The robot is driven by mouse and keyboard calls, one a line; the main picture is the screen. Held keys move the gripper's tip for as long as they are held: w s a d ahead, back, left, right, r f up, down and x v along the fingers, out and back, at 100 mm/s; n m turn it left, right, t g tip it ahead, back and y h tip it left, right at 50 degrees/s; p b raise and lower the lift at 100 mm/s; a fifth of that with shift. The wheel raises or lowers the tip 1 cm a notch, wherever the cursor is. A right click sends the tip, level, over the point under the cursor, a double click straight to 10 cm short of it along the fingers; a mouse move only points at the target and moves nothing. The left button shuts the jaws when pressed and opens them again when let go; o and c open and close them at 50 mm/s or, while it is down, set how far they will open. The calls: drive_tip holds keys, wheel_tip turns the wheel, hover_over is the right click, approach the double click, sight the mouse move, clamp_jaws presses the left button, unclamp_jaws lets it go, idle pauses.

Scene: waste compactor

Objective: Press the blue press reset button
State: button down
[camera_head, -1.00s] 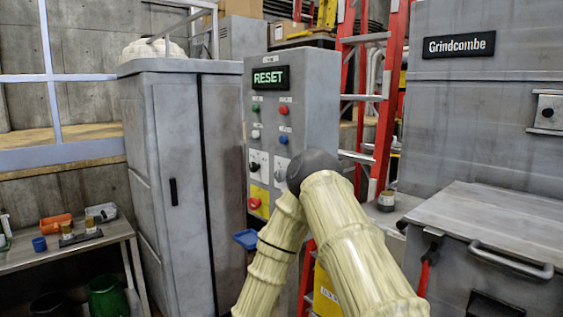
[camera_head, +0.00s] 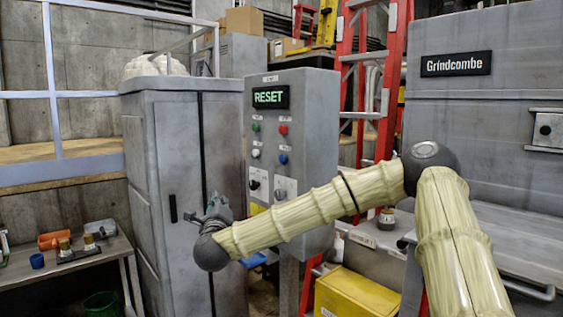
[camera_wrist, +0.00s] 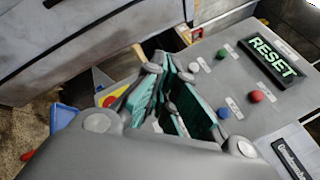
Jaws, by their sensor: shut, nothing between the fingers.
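The blue button (camera_head: 283,159) is on the front of a grey control panel (camera_head: 318,120), below the red button (camera_head: 283,130) and right of the white one (camera_head: 255,153). It also shows in the wrist view (camera_wrist: 222,112), right of my fingers and apart from them. My gripper (camera_head: 217,203) is left of the panel and lower than the blue button, in front of the grey cabinet. In the wrist view my gripper (camera_wrist: 170,68) is shut with nothing held. A green-lit RESET sign (camera_head: 270,97) is above the buttons. My forearm covers the panel's lower part.
A green button (camera_head: 255,127) and a black knob (camera_head: 254,184) are on the same panel. The tall grey cabinet (camera_head: 172,135) stands close on the left. A red ladder (camera_head: 377,90) and the Grindcombe machine (camera_head: 490,110) stand right. A yellow box (camera_head: 355,293) is low in front.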

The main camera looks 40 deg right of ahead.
sight(283, 158)
drive_tip(key=s+d+r+m+g+h, duration=0.1)
drive_tip(key=s+d+r+m+h, duration=0.2)
drive_tip(key=d+r+m, duration=0.4)
wheel_tip(283, 158, up, 4)
drive_tip(key=shift+d+r+g+h, duration=0.1)
drive_tip(key=shift+d+g+h, duration=0.3)
drive_tip(key=shift+d+h, duration=0.3)
drive_tip(key=shift+w, duration=0.1)
drive_tip(key=d+p, duration=0.2)
drive_tip(key=d, duration=0.6)
drive_tip(key=shift+w+d, duration=0.25)
drive_tip(key=shift+w, duration=0.05)
drive_tip(key=shift+d, duration=0.25)
idle(0.5)
